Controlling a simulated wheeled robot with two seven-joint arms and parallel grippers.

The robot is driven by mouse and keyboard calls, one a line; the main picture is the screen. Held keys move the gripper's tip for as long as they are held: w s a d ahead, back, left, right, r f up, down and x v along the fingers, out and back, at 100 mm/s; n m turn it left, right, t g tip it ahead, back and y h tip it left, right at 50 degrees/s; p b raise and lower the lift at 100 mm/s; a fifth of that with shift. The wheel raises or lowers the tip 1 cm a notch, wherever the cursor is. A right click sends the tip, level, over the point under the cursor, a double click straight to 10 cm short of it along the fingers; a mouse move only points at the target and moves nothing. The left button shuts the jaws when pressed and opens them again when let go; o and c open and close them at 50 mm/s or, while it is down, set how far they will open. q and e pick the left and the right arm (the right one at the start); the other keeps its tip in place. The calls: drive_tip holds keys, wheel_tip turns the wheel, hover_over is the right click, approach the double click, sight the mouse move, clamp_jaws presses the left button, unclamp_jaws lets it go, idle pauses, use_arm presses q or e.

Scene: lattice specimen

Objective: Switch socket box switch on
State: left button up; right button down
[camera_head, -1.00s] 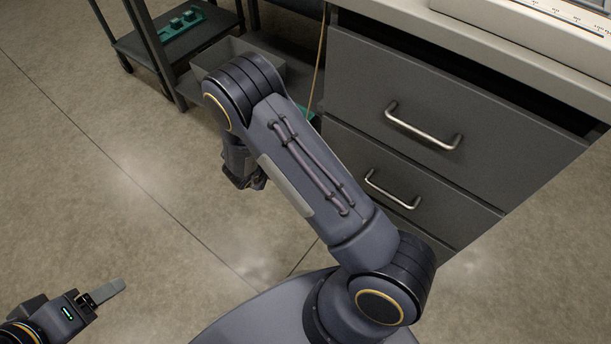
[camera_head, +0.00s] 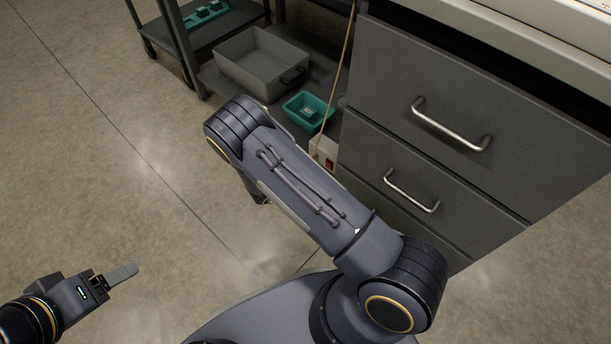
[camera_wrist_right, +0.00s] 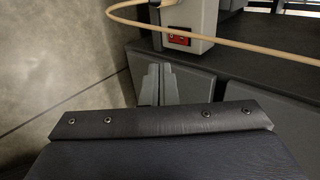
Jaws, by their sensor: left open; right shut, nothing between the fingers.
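The socket box (camera_head: 318,146) is a small pale box low beside the drawer cabinet, partly hidden by my right arm in the head view. Its red switch (camera_head: 329,164) shows there as a small spot. In the right wrist view the socket box (camera_wrist_right: 203,22) is at the top, with the red switch (camera_wrist_right: 180,40) on its face. My right gripper (camera_wrist_right: 158,70) is shut and empty, its fingertips just below the switch in that picture and apart from it. In the head view my right arm hides most of this gripper. My left gripper (camera_head: 125,273) is open and empty above the floor at lower left.
A beige cable (camera_wrist_right: 240,42) loops past the socket box. The grey drawer cabinet (camera_head: 390,95) stands to the right. A grey bin (camera_head: 240,75) and a teal tray (camera_head: 292,109) sit on the low shelf (camera_head: 212,80). The floor at left is clear.

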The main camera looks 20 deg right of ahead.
sight(328, 165)
drive_tip(key=w+d+f+b, duration=0.1)
drive_tip(key=d, duration=0.2)
drive_tip(key=w+d+f+b, duration=0.1)
drive_tip(key=d+f, duration=0.1)
drive_tip(key=w+d+f+b, duration=0.1)
drive_tip(key=d, duration=0.2)
drive_tip(key=shift+w+d+f+b, duration=0.2)
drive_tip(key=shift+w+d+b, duration=0.1)
drive_tip(key=shift+d+b, duration=0.05)
drive_tip(key=shift+d, duration=0.1)
